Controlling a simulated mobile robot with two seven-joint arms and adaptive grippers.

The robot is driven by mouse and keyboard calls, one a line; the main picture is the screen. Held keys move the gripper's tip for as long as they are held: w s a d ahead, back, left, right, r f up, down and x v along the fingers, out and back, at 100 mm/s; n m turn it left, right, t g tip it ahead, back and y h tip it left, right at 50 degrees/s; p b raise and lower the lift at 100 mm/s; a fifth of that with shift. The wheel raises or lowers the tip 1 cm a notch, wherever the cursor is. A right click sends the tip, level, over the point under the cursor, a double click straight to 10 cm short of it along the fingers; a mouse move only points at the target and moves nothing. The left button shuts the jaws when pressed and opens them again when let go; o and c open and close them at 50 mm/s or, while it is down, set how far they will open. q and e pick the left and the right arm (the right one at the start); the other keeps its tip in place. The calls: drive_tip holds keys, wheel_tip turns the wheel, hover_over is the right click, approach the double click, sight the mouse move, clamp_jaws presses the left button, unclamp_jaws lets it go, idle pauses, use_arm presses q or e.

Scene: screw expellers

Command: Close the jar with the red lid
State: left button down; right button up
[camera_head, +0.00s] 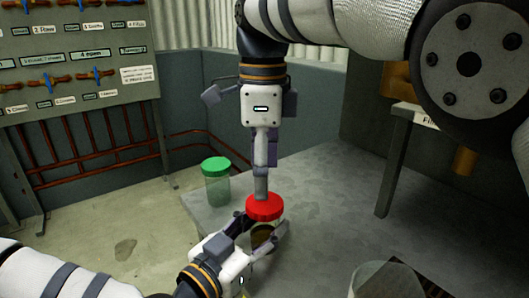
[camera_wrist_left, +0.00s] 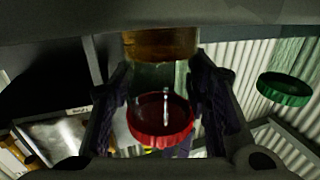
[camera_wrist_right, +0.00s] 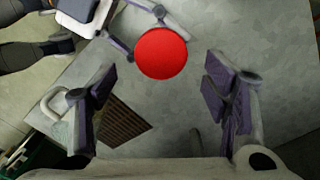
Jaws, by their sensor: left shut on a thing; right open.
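The red lid (camera_head: 264,207) sits at the mouth of a glass jar (camera_head: 262,236) with brown contents; I cannot tell whether it is seated or threaded. My left gripper (camera_head: 262,238) is shut around the jar's sides, below the lid. In the left wrist view the glass jar (camera_wrist_left: 160,46) is between the fingers, with the red lid (camera_wrist_left: 160,120) at its other end. My right gripper (camera_head: 262,192) points down directly over the lid. In the right wrist view its fingers (camera_wrist_right: 160,82) are open and apart, with the round lid top (camera_wrist_right: 161,53) ahead between them.
A green-lidded jar (camera_head: 217,181) stands at the table's left edge, behind the held jar. A clear glass container (camera_head: 385,281) is at the front right. The grey table (camera_head: 335,185) has free room to the right. A metal stand (camera_head: 394,165) rises at the right.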

drive_tip(key=n, duration=0.7)
drive_tip(key=shift+r+n, duration=0.2)
drive_tip(key=shift+n, duration=0.2)
drive_tip(key=n, duration=0.4)
drive_tip(key=shift+r, duration=0.1)
drive_tip(key=n, duration=0.3)
drive_tip(key=shift+s+r+n, duration=0.1)
drive_tip(key=shift+n, duration=0.2)
drive_tip(key=n, duration=0.3)
drive_tip(key=shift+r+n, duration=0.1)
drive_tip(key=shift+n, duration=0.2)
drive_tip(key=n, duration=0.4)
drive_tip(key=shift+r, duration=0.1)
drive_tip(key=n, duration=0.7)
drive_tip(key=shift+r, duration=0.2)
drive_tip(key=n, duration=0.4)
drive_tip(key=shift+r, duration=0.15)
drive_tip(key=n, duration=0.3)
drive_tip(key=shift+r+n, duration=0.1)
drive_tip(key=shift+n, duration=0.2)
drive_tip(key=n, duration=0.6)
drive_tip(key=shift+d+r, duration=0.1)
drive_tip(key=shift+r, duration=0.1)
drive_tip(key=n, duration=0.4)
drive_tip(key=shift+r+n, duration=0.15)
drive_tip(key=shift+n, duration=0.25)
